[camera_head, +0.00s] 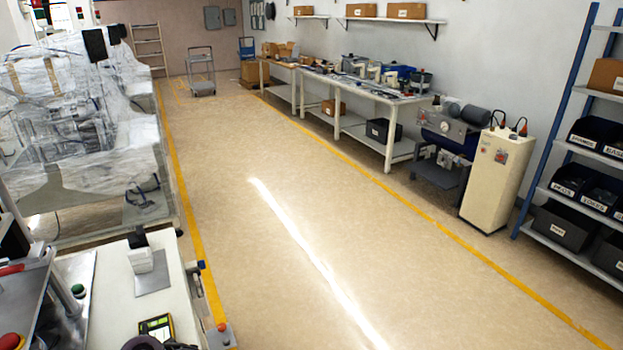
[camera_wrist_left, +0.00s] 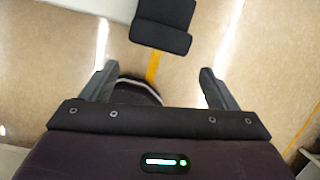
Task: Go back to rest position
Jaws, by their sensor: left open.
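My left gripper (camera_wrist_left: 158,76) shows in the left wrist view. Its two dark fingers stand wide apart with nothing between them but floor. A dark rounded shape lies below, partly hidden behind the gripper's body; I cannot tell what it is. A black block-like thing (camera_wrist_left: 162,25) shows ahead of the fingers at the top of that view, apart from them. Neither gripper can be made out in the head view. My right gripper is in no view.
A white bench (camera_head: 120,290) at lower left holds a white block (camera_head: 140,259) and a yellow-black meter (camera_head: 157,327). Wrapped machinery (camera_head: 85,120) stands behind it. A worktable (camera_head: 365,98), beige cabinet (camera_head: 495,175) and blue shelf rack (camera_head: 552,125) line the right. The floor between is clear.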

